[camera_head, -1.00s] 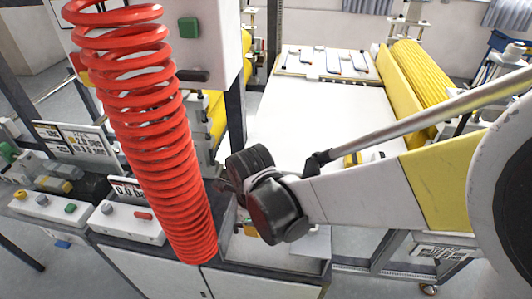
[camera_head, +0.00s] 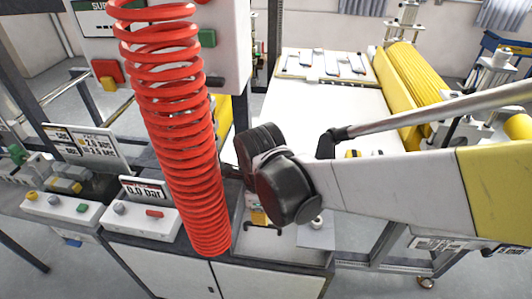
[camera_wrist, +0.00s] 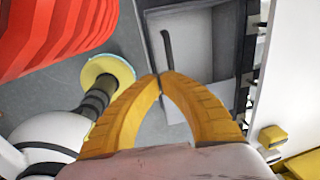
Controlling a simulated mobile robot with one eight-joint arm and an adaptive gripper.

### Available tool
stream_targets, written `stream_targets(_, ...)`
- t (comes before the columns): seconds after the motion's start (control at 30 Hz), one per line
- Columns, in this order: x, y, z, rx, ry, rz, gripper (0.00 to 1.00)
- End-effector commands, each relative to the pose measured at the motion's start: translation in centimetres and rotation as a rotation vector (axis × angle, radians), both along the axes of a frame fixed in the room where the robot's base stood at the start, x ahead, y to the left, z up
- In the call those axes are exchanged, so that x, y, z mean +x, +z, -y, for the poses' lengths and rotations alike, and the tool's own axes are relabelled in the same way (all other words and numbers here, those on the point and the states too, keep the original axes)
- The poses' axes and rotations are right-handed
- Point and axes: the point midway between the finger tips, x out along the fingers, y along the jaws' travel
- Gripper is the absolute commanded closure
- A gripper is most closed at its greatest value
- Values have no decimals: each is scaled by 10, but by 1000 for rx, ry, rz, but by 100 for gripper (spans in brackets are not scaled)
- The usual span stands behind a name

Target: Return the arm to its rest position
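My arm reaches in from the right of the head view, with its white and yellow link and dark wrist joint in the middle of the picture. My gripper shows in the wrist view (camera_wrist: 160,80). Its two yellow fingers come together at the tips, with nothing seen between them. In the head view the fingers are hidden or too small to make out behind the wrist and a red coiled hose (camera_head: 180,130). In the wrist view the hose (camera_wrist: 60,35) is at the upper left, apart from the fingers.
A white machine bed (camera_head: 310,105) with a yellow ribbed roller (camera_head: 408,80) lies behind my arm. A pressure display (camera_head: 146,189) and control boxes stand on a cabinet (camera_head: 170,270) at the left. A control panel (camera_head: 232,50) is behind the hose. Grey floor is open at lower left.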

Motion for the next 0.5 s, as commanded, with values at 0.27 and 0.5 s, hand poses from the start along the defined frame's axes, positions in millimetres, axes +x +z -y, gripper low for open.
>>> stream_targets(0.27, -9, 46, 0, 0, -1, 0, 100)
stream_targets(0.5, -8, 47, 32, -2, 168, 47, 100)
